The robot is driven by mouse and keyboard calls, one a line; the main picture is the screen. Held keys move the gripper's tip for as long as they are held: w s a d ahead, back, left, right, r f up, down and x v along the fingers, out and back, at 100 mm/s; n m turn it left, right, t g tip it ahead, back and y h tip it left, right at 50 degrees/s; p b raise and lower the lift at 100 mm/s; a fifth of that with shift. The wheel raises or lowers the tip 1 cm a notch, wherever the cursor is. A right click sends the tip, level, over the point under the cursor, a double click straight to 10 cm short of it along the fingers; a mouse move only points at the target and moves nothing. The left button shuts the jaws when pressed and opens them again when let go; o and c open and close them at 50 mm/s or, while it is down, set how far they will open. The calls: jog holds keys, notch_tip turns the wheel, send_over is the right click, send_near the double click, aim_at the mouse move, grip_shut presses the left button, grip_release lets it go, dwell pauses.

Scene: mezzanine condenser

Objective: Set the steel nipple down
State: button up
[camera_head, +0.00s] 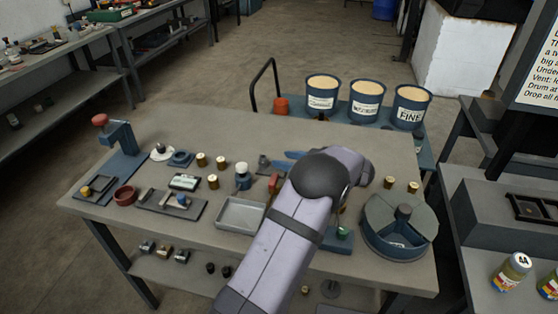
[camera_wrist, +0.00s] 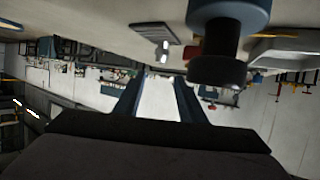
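My gripper (camera_wrist: 160,82) shows in the wrist view with its two dark fingers apart. Pale wall shows through the gap, and I see nothing held between them. In the head view my arm hides the gripper. I cannot identify the steel nipple for certain. A small, pale metallic piece (camera_wrist: 165,50) shows by a grey ribbed plate (camera_wrist: 155,33) in the wrist view, beyond the fingertips. In the head view, small metallic pieces lie on a dark flat tray (camera_head: 160,207) on the workbench (camera_head: 105,210), left of my arm.
A shallow grey tray (camera_head: 240,216) lies just left of my arm. A round blue sectioned container (camera_head: 398,240) stands on the right. Several brass pieces stand about. A large blue and dark cylinder (camera_wrist: 228,45) looms near in the wrist view.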

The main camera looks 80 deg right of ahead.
jog(key=shift+s+a+r, duration=0.1)
jog(key=shift+s+a, duration=0.05)
jog(key=shift+s, duration=0.1)
jog(key=shift+w, duration=0.1)
